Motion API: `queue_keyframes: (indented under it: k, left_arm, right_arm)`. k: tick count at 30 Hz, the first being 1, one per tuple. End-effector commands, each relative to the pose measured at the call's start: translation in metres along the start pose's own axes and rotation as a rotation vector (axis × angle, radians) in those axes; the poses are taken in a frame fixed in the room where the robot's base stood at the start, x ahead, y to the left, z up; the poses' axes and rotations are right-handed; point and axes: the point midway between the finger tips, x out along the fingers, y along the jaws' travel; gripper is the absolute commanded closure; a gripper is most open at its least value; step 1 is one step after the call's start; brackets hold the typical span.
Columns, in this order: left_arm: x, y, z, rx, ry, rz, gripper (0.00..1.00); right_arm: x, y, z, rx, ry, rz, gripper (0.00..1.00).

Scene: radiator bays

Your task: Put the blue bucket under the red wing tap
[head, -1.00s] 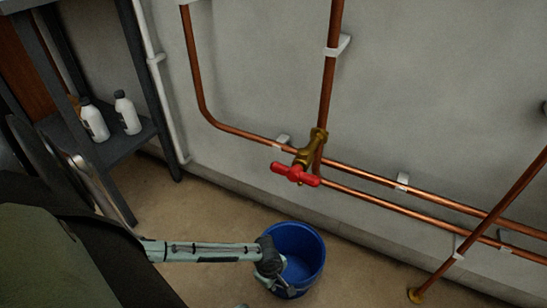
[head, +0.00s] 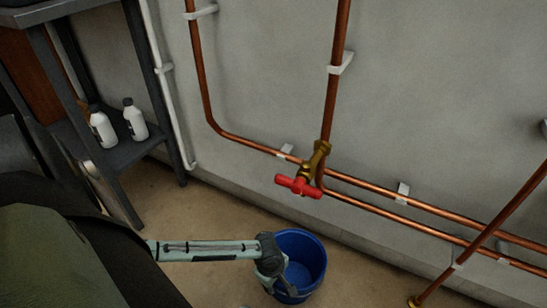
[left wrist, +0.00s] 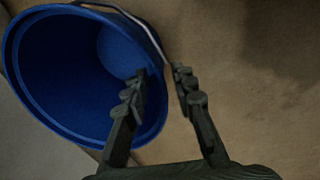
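The blue bucket (head: 312,262) stands upright on the floor near the wall, below the red wing tap (head: 298,186) in the head view. I cannot tell whether it is exactly under the outlet. The tap has a red handle on a brass body on the copper pipe. My left gripper (head: 272,275) is at the bucket's left side. In the left wrist view the bucket (left wrist: 70,75) shows its open mouth and thin wire handle. My left fingers (left wrist: 160,85) stand apart, one over the bucket's mouth and one outside its rim. My right gripper is out of view.
Copper pipes (head: 385,203) run along the wall, and one slanted pipe (head: 490,237) comes down to the floor at right. A dark shelf (head: 115,155) with two white bottles (head: 135,122) stands at left. Floor (head: 365,285) right of the bucket is clear.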

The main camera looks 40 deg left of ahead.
Motion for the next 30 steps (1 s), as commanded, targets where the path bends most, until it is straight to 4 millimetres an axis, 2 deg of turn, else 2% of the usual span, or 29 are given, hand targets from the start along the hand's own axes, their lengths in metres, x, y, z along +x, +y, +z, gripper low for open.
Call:
queue_keyframes:
  k: [1, 6, 12, 16, 18, 20, 23, 24, 26, 27, 29, 30]
  left_arm:
    - [-0.016, 0.001, 0.0, 0.0, -0.001, 0.002, 0.74]
    - [-0.042, 0.0, 0.0, 0.0, 0.0, 0.0, 0.74]
    - [-0.055, 0.0, -0.001, -0.001, 0.0, 0.0, 0.74]
    - [-0.056, 0.0, 0.0, 0.001, -0.001, 0.001, 0.74]
    - [-0.058, 0.003, 0.008, 0.023, -0.018, 0.019, 0.74]
    - [-0.062, 0.011, 0.025, 0.081, -0.056, 0.062, 0.74]
    - [-0.085, 0.036, 0.079, 0.266, -0.16, 0.226, 0.74]
    - [-0.102, 0.05, 0.106, 0.365, -0.202, 0.327, 0.74]
    - [-0.138, 0.072, 0.148, 0.522, -0.25, 0.514, 0.74]
    - [-0.168, 0.088, 0.172, 0.625, -0.26, 0.654, 0.74]
    - [-0.218, 0.108, 0.202, 0.764, -0.239, 0.872, 0.74]
    - [-0.254, 0.12, 0.217, 0.845, -0.2, 1.019, 0.74]
  right_arm:
    - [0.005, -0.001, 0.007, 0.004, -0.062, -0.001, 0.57]
    - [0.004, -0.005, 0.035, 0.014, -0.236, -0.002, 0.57]
    - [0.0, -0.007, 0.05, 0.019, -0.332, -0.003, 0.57]
    - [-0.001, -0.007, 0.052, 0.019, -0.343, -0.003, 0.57]
    - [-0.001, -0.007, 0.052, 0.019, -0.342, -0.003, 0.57]
    - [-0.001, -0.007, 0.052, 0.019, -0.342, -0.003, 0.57]
    - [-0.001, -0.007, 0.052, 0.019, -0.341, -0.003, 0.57]
    - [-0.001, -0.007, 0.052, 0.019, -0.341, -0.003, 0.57]
    - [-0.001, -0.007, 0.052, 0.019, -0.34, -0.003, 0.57]
    - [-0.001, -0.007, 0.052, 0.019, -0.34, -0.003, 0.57]
    - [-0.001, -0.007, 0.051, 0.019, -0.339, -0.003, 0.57]
    - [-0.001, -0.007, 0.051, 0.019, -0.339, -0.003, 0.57]
